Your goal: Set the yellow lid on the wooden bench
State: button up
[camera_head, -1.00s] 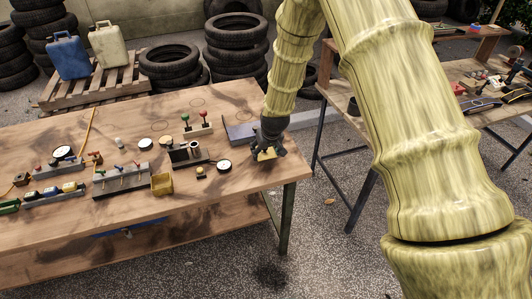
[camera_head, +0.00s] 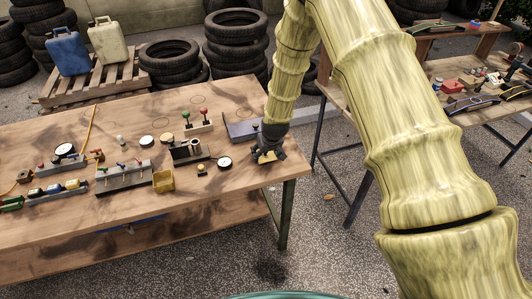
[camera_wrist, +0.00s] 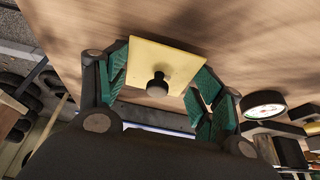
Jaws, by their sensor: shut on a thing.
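The yellow lid (camera_wrist: 158,62) is a flat square plate with a dark round knob in its middle, seen close in the wrist view. In the head view the lid (camera_head: 267,157) shows as a small yellow patch under my gripper (camera_head: 268,152), over the right end of the wooden bench (camera_head: 225,225). The lid is at or just above the bench top; I cannot tell whether it touches.
An open yellow box (camera_head: 163,181), a round gauge (camera_head: 224,162) and a block with red and green levers (camera_head: 198,125) stand left of my gripper. A grey angled plate (camera_head: 240,130) lies just behind it. The bench's front right corner is clear.

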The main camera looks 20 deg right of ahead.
jog(key=o, duration=0.9)
jog(key=shift+o, duration=0.2)
jog(key=shift+r, duration=0.2)
jog(key=b+v, duration=0.2)
jog(key=v, duration=0.9)
jog(key=shift+s+r+b, duration=0.15)
jog(key=shift+r+b, duration=0.2)
jog(key=shift+r, duration=0.05)
jog(key=s+f+g, duration=0.2)
jog(key=s+f, duration=0.9)
jog(key=f, duration=0.2)
jog(key=s+f+g, duration=0.1)
jog(key=s+f, duration=0.3)
jog(key=s, duration=0.7)
jog(key=s+f, duration=0.5)
jog(key=s, duration=0.6)
jog(key=s+f+g, duration=0.1)
jog(key=s+f, duration=0.4)
jog(key=s, duration=0.6)
jog(key=shift+s+m+g, duration=0.2)
jog(key=shift+m+g, duration=0.1)
jog(key=shift+m, duration=0.1)
jog(key=shift+a+f, duration=0.1)
jog(key=shift+a, duration=0.05)
